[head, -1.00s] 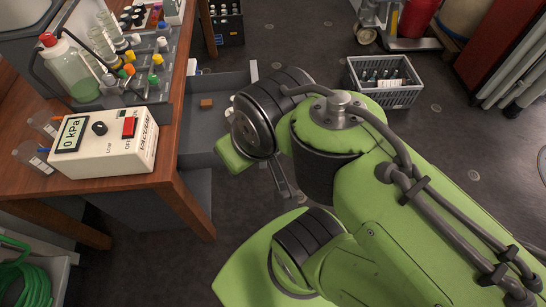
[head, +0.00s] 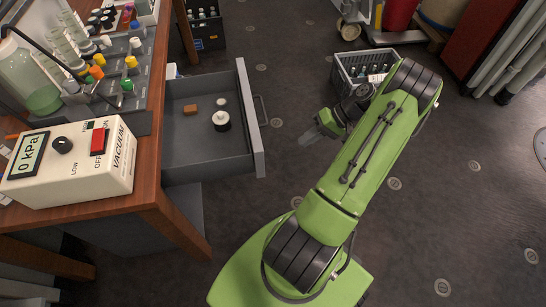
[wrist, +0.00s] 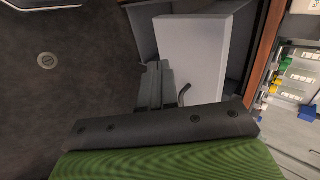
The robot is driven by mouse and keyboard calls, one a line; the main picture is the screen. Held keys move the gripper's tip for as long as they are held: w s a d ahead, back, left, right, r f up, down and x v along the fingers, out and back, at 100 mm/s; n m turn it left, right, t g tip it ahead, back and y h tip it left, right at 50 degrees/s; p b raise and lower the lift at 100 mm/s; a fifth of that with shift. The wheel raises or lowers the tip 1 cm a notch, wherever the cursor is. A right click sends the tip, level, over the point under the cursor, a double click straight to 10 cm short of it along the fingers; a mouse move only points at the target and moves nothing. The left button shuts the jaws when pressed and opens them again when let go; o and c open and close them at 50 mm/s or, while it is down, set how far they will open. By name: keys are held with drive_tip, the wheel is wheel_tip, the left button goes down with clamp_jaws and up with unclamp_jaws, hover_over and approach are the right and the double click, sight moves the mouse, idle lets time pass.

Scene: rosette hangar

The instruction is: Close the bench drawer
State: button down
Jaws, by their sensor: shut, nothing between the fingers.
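The grey bench drawer (head: 190,148) stands pulled out from the right side of the wooden bench in the head view. Its front panel (head: 250,118) carries a bar handle (head: 262,110) on the outer face. Inside lie a small brown block (head: 190,105), a black-and-white round item (head: 221,121) and a smaller pale piece. My gripper (head: 308,138) is to the right of the front panel, apart from it in the head view. In the wrist view the shut, empty fingers (wrist: 153,84) show beside the pale drawer front (wrist: 198,55) and its handle (wrist: 184,94).
The bench top (head: 150,165) holds a vacuum box (head: 75,160) and a rack of capped bottles (head: 120,90). A grey crate of bottles (head: 362,68) stands on the floor beyond my arm. Open floor lies right of the drawer.

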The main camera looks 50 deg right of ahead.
drive_tip(key=w+a+r+b+x, duration=0.1)
drive_tip(key=r+b+x, duration=0.1)
drive_tip(key=x, duration=0.9)
drive_tip(key=shift+a+f+b, duration=0.3)
drive_tip(key=shift+a+b, duration=0.2)
drive_tip(key=shift+b, duration=0.25)
drive_tip(key=shift+w, duration=0.15)
